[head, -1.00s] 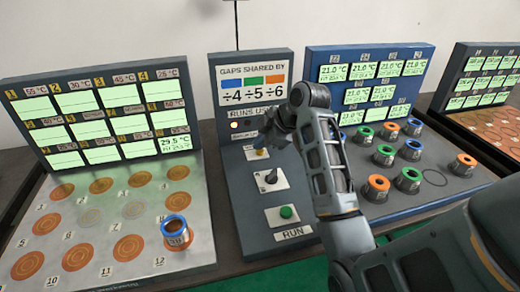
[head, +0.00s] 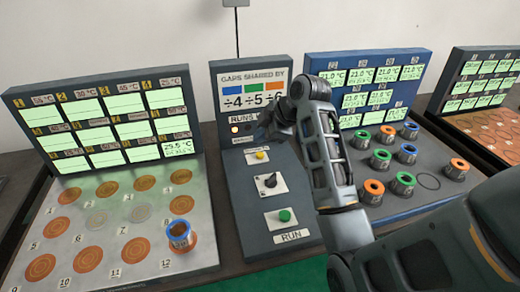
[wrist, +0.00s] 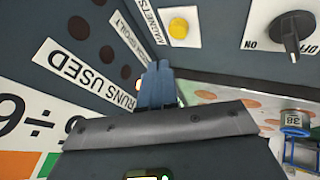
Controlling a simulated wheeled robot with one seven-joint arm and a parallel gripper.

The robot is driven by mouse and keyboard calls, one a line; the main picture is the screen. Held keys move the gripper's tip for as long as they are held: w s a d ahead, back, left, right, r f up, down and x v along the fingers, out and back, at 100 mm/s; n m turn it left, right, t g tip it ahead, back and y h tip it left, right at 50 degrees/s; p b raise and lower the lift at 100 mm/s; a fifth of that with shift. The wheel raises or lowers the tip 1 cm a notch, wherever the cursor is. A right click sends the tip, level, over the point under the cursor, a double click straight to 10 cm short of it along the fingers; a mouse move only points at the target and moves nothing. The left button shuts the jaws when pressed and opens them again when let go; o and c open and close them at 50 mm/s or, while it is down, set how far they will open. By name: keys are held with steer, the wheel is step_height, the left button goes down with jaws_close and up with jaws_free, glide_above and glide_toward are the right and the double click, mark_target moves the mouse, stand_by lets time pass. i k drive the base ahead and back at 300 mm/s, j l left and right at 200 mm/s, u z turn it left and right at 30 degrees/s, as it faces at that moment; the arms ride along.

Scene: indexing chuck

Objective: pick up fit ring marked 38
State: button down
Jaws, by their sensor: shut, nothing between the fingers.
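A fit ring (head: 180,236) with a blue top stands on the left silver board in the head view, over the lower right disc near 12. In the wrist view a ring (wrist: 294,121) carrying a label that reads 38 shows at the right edge, on a pale surface with orange discs. My gripper (head: 264,133) is in front of the middle panel, above the yellow button and well to the right of and above that ring. Its fingers (wrist: 157,88) are together and empty in the wrist view.
The middle panel has a yellow button (head: 261,155), a black switch (head: 270,181) and a green button (head: 285,215). Several blue, green and orange rings stand on the right blue board (head: 420,205), partly behind my arm. The left board (head: 205,250) has several flat orange discs.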

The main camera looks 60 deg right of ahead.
mark_target(183, 242)
steer(key=k+j, duration=0.1)
steer(key=k, duration=0.4)
steer(key=k+j, duration=0.1)
steer(key=k, duration=0.4)
